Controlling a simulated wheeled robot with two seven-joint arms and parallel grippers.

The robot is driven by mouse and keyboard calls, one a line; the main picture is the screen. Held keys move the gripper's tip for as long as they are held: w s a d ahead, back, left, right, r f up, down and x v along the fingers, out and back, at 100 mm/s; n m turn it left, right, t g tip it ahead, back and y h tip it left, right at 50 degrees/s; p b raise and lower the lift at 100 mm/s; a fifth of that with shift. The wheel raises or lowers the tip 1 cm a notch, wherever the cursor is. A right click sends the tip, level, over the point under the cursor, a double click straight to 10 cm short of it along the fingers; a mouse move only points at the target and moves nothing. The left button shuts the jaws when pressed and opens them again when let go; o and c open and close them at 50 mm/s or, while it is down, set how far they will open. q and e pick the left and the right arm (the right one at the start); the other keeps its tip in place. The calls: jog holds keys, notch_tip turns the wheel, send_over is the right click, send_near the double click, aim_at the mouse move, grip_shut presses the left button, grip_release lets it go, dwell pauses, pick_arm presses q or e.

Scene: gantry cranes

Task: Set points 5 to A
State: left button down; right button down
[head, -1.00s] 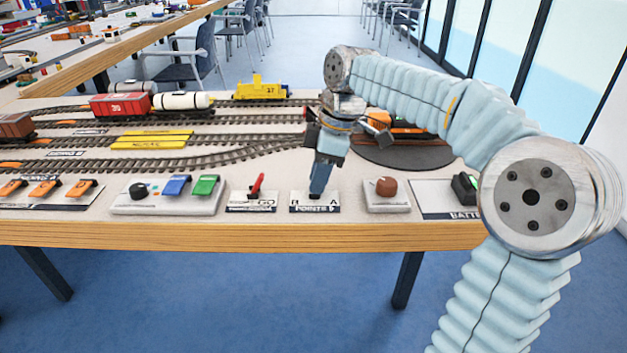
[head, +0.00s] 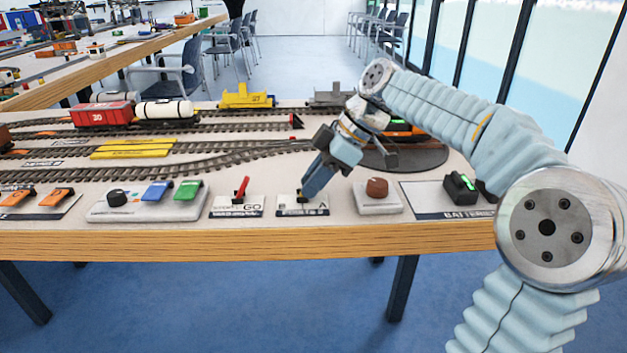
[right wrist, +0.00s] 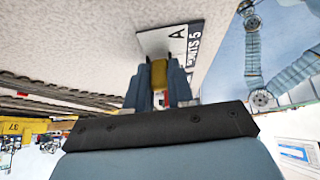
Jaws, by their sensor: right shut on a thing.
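The points 5 panel (head: 291,211), a small white plate with a dark label strip, lies near the table's front edge. The letter A shows at its right end, and A and part of the name also show on the plate in the right wrist view (right wrist: 178,36). My right gripper (head: 308,192) is shut on the points 5 lever, with its fingers down at the plate and its body leaning right. In the right wrist view the lever's yellowish part (right wrist: 158,73) shows between the fingers. In the head view the fingers hide the lever. My left gripper is not in view.
Left of the plate is the GO panel (head: 225,208) with a red lever (head: 241,187). Right of it is a box with a brown knob (head: 377,188). A dark turntable (head: 425,157) and tracks lie behind. A control box with blue and green switches (head: 140,212) stands farther left.

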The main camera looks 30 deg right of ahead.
jog(key=c, duration=1)
grip_release()
jog(key=p+v, duration=0.2)
jog(key=v, duration=1.1)
jog(key=shift+s+d+r+p, duration=0.1)
jog(key=shift+d+r+p, duration=0.15)
jog(key=shift+p, duration=0.1)
